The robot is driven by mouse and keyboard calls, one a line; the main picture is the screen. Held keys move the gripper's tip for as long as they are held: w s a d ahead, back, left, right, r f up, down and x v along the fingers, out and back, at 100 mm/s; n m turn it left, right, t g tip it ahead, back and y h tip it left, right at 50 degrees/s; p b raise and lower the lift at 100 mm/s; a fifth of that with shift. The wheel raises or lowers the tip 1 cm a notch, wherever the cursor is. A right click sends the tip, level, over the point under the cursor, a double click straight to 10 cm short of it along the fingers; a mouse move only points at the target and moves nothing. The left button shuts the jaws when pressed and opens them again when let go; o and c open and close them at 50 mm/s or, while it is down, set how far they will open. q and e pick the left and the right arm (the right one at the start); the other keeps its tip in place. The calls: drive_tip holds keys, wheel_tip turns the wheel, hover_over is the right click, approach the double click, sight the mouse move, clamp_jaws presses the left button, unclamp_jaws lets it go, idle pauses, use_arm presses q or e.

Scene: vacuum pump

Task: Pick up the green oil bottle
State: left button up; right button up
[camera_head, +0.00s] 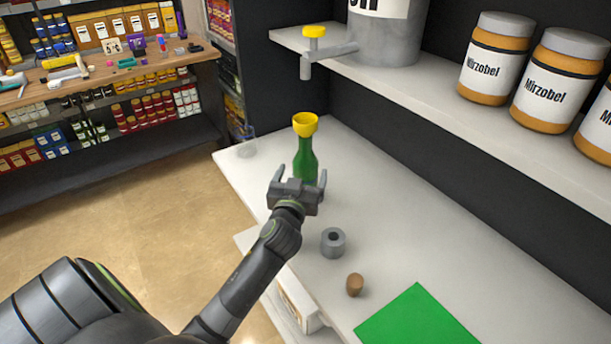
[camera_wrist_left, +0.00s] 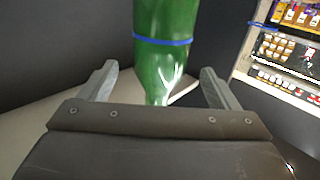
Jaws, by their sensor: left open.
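The green oil bottle (camera_head: 305,160) stands upright on the white counter, with a yellow funnel (camera_head: 306,123) on its top. It also shows in the left wrist view (camera_wrist_left: 165,50), with a blue band around it. My left gripper (camera_head: 299,178) is open, with its fingers pointing toward the bottle. In the left wrist view the bottle appears between the two spread fingers (camera_wrist_left: 160,85), with a gap on each side. Its lower part is hidden behind the gripper in the head view. My right gripper is not in view.
A grey ring-shaped part (camera_head: 333,243), a brown cork (camera_head: 355,285) and a green sheet (camera_head: 417,318) lie on the counter (camera_head: 420,245) nearer me. A shelf (camera_head: 450,115) above holds a grey tank (camera_head: 385,40) with a yellow-handled tap (camera_head: 314,32) and several labelled jars (camera_head: 495,58).

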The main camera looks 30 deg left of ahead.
sight(303, 169)
use_arm(q)
drive_tip(key=x, duration=0.1)
drive_tip(key=p+x, duration=0.1)
drive_tip(key=x, duration=0.2)
drive_tip(key=shift+r+p, duration=0.35)
drive_tip(key=shift+p, duration=0.05)
drive_tip(key=shift+w+a+f, duration=0.1)
drive_tip(key=shift+w+a, duration=0.1)
drive_tip(key=shift+w, duration=0.2)
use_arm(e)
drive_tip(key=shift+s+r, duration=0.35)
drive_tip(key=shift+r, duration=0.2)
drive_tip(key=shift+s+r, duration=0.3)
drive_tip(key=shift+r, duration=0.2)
use_arm(q)
drive_tip(key=shift+c, duration=0.6)
drive_tip(key=c, duration=1.5)
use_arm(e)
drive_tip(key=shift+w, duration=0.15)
